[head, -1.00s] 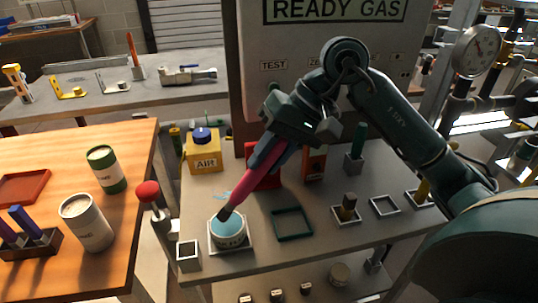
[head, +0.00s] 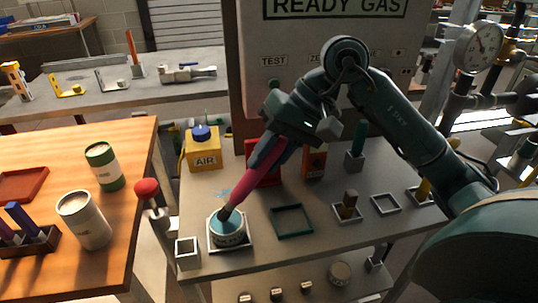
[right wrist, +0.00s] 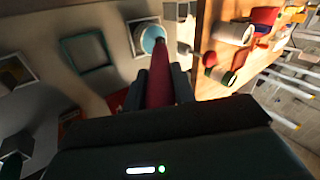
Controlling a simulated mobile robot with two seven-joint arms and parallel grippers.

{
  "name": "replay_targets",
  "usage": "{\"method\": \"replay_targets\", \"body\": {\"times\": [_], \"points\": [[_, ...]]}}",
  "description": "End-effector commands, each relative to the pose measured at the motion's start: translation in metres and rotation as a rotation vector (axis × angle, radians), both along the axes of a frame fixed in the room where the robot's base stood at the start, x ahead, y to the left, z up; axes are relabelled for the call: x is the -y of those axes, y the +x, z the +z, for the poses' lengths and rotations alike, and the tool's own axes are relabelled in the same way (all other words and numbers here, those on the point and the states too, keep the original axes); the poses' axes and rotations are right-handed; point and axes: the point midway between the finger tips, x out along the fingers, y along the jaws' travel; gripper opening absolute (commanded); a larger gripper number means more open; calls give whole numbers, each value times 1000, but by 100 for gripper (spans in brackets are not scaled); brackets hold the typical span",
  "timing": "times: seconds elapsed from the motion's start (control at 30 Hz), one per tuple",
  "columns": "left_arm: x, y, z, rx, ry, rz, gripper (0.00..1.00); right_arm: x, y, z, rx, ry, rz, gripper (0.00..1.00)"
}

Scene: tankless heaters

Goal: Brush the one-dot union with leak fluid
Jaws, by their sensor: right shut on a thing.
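My right gripper (head: 272,150) is shut on a magenta-handled brush (head: 248,182) and holds it tilted, with its dark tip down. The brush also shows between the fingers in the right wrist view (right wrist: 160,85). Its tip is at the mouth of a small round pot of blue fluid (head: 229,239); how deep it reaches is hard to tell. The pot also shows in the right wrist view (right wrist: 149,40). It sits in a pale square holder on the grey bench. I cannot make out a union marked with one dot. My left gripper is out of view.
On the grey bench (head: 270,245) are an empty green frame (head: 292,234), a yellow AIR box (head: 203,155), and small square holders. A red-knobbed post (head: 147,190) stands left of it. The wooden table (head: 110,270) holds two canisters. A pressure gauge (head: 478,50) and pipes stand at right.

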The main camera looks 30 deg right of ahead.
Motion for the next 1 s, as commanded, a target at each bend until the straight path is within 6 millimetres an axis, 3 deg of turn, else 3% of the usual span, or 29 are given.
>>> {"method": "replay_targets", "body": {"times": [1.0], "points": [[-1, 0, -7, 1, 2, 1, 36, 0, 0, -6, 0, 0, 0, 3]]}}
